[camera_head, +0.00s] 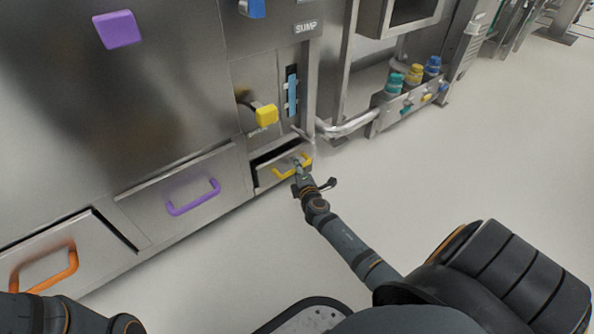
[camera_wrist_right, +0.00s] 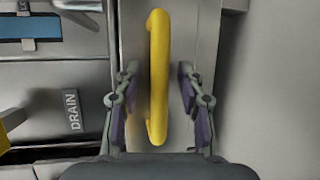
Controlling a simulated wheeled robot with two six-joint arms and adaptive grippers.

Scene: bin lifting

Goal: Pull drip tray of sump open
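The sump drip tray (camera_head: 268,177) is a small steel drawer front with a yellow handle (camera_head: 284,173), low on the cabinet under the SUMP label. Its top edge stands slightly out from the cabinet, with a dark gap behind it. My right gripper (camera_head: 302,177) is at the handle. In the right wrist view the yellow handle (camera_wrist_right: 158,78) runs upright between the two fingers of my right gripper (camera_wrist_right: 158,100). The fingers are open, with a gap on each side of the handle. My left arm shows at the lower left, but its gripper fingers are not visible.
A drawer with a purple handle (camera_head: 194,197) and one with an orange handle (camera_head: 45,268) are to the left. A yellow knob (camera_head: 266,115) sits above the tray. A rack with several bottles (camera_head: 413,74) stands at the right. The floor (camera_head: 240,255) in front is clear.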

